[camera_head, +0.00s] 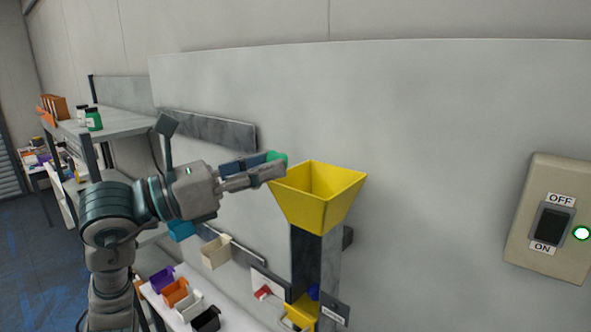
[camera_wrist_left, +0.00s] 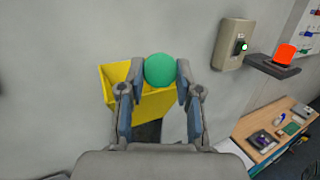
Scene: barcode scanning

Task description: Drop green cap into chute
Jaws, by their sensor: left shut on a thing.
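The green cap (camera_wrist_left: 160,70) is between the fingertips of my left gripper (camera_head: 277,165), which is shut on it. In the head view only a small part of the green cap (camera_head: 279,157) shows past the fingers. The yellow chute (camera_head: 314,203) has a wide funnel mouth on top of a grey post against the wall. My left gripper is at the left rim of the funnel, at about its height. In the left wrist view the chute (camera_wrist_left: 116,81) lies behind the cap and the left finger. My right gripper is not in view.
A switch box (camera_head: 547,218) with OFF and ON labels and a lit green light is on the wall at right. Small colored bins (camera_head: 176,292) stand low below my arm. A shelf (camera_head: 128,121) with green-labelled bottles (camera_head: 93,119) is at left.

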